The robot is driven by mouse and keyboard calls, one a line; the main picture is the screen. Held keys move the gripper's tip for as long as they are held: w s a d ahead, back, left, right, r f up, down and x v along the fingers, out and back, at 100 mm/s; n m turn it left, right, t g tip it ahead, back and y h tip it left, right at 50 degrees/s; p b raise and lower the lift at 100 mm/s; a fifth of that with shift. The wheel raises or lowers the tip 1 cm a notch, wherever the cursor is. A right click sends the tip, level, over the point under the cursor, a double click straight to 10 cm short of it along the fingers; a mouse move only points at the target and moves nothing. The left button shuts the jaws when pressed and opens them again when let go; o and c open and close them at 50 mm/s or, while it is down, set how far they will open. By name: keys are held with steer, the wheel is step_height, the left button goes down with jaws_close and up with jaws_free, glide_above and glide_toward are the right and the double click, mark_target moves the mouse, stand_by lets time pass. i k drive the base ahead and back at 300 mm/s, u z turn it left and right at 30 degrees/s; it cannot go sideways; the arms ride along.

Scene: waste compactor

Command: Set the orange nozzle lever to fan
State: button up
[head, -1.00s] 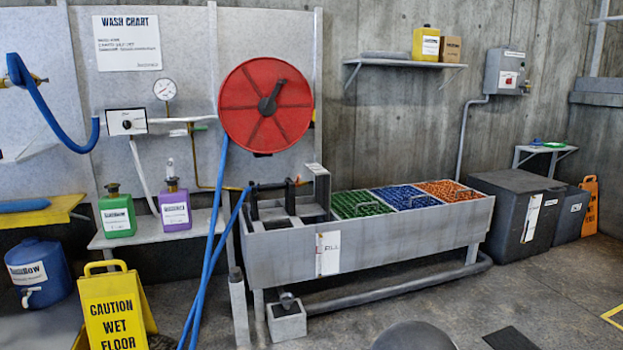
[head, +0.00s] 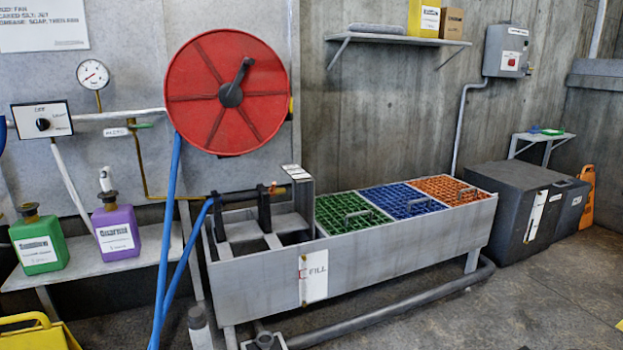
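A dark spray wand (head: 238,197) with a blue hose on its left end lies across black upright holders on the left end of the grey trough. A small orange piece (head: 273,187), which looks like the nozzle lever, shows near the wand's right end, by a brass-coloured tip. It is too small to tell which setting it points to. My gripper is not in view.
A red hose reel (head: 226,92) hangs above the grey trough (head: 400,240), which has green, blue and orange grates. Green (head: 38,243) and purple (head: 115,230) bottles stand on a shelf at left.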

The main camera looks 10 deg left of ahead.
mark_target(271, 192)
steer(key=u, duration=0.05)
steer(key=i, duration=0.75)
steer(key=u, duration=0.65)
steer(key=i, duration=0.55)
steer(key=u, duration=0.45)
